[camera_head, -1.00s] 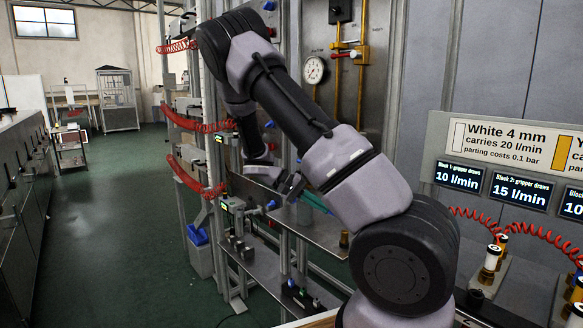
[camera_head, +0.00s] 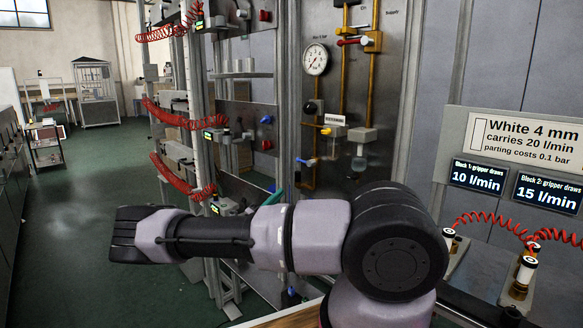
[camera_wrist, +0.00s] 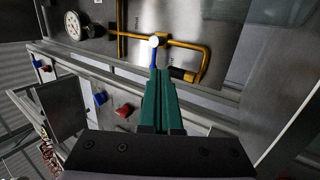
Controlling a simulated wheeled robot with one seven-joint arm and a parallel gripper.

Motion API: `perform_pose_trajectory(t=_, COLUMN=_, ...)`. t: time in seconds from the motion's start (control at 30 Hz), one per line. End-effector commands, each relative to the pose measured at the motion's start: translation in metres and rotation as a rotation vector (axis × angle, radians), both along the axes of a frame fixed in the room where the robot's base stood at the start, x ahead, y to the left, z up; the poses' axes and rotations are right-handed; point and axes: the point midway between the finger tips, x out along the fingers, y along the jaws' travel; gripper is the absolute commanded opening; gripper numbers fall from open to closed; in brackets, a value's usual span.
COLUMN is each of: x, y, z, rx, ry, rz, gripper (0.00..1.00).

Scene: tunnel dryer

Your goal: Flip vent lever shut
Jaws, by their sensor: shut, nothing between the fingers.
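A small lever with a blue stem and a white round tip (camera_wrist: 153,52) stands in front of the yellow pipe in the wrist view. A blue lever (camera_head: 306,161) shows low on the grey panel in the head view; I cannot tell for sure that it is the same one. No lever label is readable. My gripper (camera_wrist: 160,74) has green fingers closed together and empty. In the wrist view its tips overlap the lever's lower end; whether they touch is unclear. In the head view my arm hides most of the gripper.
A pressure gauge (camera_head: 316,59) and yellow pipes with a red-handled lever (camera_head: 354,41) are on the panel. Red coiled hoses (camera_head: 180,122) hang from the rack at left. A sign (camera_head: 525,140) and displays (camera_head: 479,176) stand at right. The floor (camera_head: 85,200) at left is clear.

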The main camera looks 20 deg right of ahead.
Motion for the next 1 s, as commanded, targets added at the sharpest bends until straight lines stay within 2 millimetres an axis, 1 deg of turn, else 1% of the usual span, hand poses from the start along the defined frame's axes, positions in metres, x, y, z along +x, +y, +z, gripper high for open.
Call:
perform_pose_trajectory(t=0.07, x=0.005, y=0.008, z=-0.002, rx=-0.039, ry=0.001, rz=0.035, gripper=0.00)
perform_pose_trajectory(t=0.2, x=0.008, y=0.013, z=-0.004, rx=-0.067, ry=0.001, rz=0.065, gripper=0.00)
perform_pose_trajectory(t=0.5, x=0.009, y=0.014, z=-0.004, rx=-0.068, ry=0.001, rz=0.067, gripper=0.00)
perform_pose_trajectory(t=0.63, x=0.009, y=0.010, z=-0.001, rx=-0.068, ry=0.001, rz=0.065, gripper=0.00)
perform_pose_trajectory(t=0.77, x=0.014, y=-0.002, z=0.007, rx=-0.068, ry=0.001, rz=0.062, gripper=0.00)
perform_pose_trajectory(t=1.0, x=0.028, y=-0.042, z=0.035, rx=-0.068, ry=0.000, rz=0.062, gripper=0.00)
